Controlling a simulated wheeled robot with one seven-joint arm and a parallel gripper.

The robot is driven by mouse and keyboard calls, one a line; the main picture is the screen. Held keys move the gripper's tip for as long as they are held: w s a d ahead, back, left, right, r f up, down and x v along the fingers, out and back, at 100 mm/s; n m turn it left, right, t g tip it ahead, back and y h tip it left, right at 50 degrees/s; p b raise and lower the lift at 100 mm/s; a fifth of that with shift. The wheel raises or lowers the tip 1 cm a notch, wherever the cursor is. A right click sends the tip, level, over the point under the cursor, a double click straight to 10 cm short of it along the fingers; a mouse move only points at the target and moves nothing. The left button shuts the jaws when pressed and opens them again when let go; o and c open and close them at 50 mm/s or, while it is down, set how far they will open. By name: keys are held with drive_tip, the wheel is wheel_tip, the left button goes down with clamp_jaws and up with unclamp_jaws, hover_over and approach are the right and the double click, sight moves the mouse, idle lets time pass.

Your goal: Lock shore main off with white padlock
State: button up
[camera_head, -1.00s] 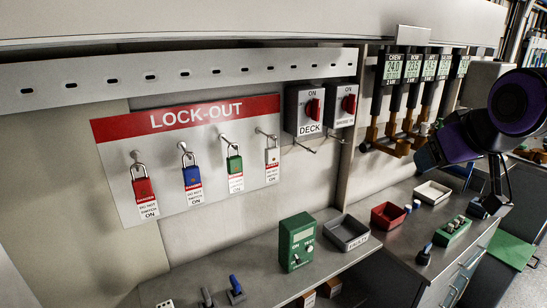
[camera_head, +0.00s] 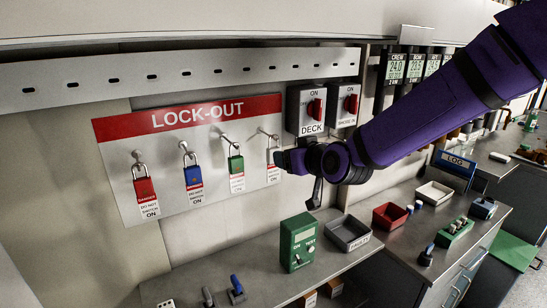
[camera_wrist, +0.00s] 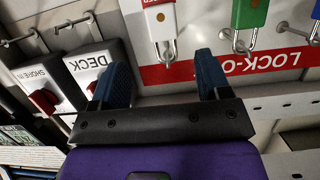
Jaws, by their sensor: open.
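The white padlock (camera_head: 272,157) hangs on the rightmost peg of the lock-out board (camera_head: 180,126). It shows inverted in the wrist view (camera_wrist: 160,22), with its shackle on the peg. My gripper (camera_wrist: 162,64) is open and empty, its two dark blue fingers on either side of the shackle in that view; contact cannot be told. In the head view my gripper (camera_head: 287,160) is just right of the padlock. The shore switch (camera_head: 345,105), labelled SHORE IN, has a red handle and ON above it. It also shows in the wrist view (camera_wrist: 42,75).
Red (camera_head: 144,187), blue (camera_head: 192,176) and green (camera_head: 235,163) padlocks hang left of the white one. The DECK switch (camera_head: 305,108) sits between the board and the shore switch. A green test box (camera_head: 298,241) and grey tray (camera_head: 347,232) stand on the bench below.

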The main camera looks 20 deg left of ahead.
drive_tip(key=x, duration=0.9)
drive_tip(key=shift+a+f, duration=0.2)
drive_tip(key=shift+f, duration=0.05)
drive_tip(key=c, duration=1.1)
drive_tip(key=shift+r, duration=0.25)
